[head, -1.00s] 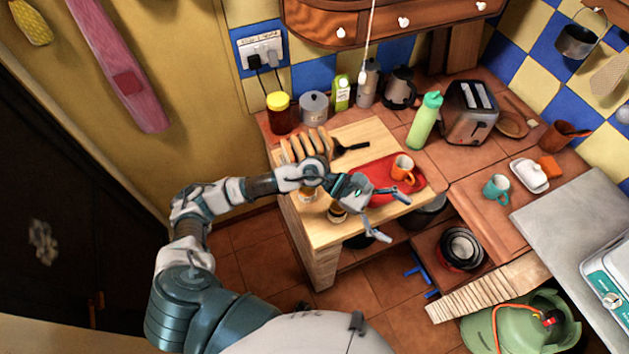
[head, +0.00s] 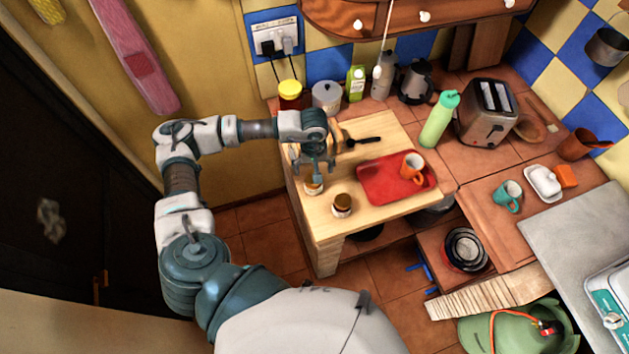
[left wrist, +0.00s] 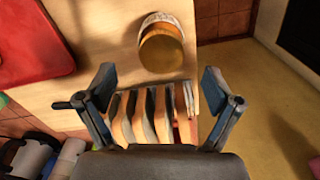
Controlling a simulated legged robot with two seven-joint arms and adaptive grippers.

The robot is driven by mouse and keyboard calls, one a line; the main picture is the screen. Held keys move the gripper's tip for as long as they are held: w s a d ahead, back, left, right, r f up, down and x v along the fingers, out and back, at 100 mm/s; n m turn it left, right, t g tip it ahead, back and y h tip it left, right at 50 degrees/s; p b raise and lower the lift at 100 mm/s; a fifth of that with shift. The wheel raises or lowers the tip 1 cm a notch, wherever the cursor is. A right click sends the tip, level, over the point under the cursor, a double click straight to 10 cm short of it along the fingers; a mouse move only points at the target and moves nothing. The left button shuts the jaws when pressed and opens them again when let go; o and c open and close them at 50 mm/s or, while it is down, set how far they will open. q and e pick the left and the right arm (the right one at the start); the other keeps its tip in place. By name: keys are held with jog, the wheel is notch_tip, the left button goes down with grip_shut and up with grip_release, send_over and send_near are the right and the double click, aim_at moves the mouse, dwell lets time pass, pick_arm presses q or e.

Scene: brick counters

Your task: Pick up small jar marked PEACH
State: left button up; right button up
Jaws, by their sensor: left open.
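One jar (head: 342,205) stands in the open, left of the red tray. I cannot read a label on either, so I cannot tell which is marked PEACH. In the left wrist view one jar (left wrist: 162,48) with a pale label band shows ahead of the fingertips. My left gripper (left wrist: 158,76) is open and empty, pointing down above the table. My right gripper is not in view.
A black-handled utensil (head: 360,141) lies behind. Canisters, a green bottle (head: 439,118) and a toaster (head: 487,113) stand on the back counter.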

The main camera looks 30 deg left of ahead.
pick_arm(q)
notch_tip(320, 180, down, 3)
jog(key=shift+a+r, duration=0.1)
jog(key=shift+r, duration=0.1)
jog(key=f, duration=0.1)
jog(key=f+p, duration=0.1)
jog(key=f, duration=0.2)
jog(key=shift+s+f, duration=0.25)
jog(key=shift+s, duration=0.05)
jog(key=shift+d+f, duration=0.2)
jog(key=shift+d, duration=0.05)
jog(key=c, duration=1.5)
jog(key=shift+c, duration=0.2)
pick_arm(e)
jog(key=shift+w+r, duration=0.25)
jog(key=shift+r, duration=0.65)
pick_arm(q)
jog(key=shift+a+r, duration=0.1)
jog(key=shift+r, duration=0.05)
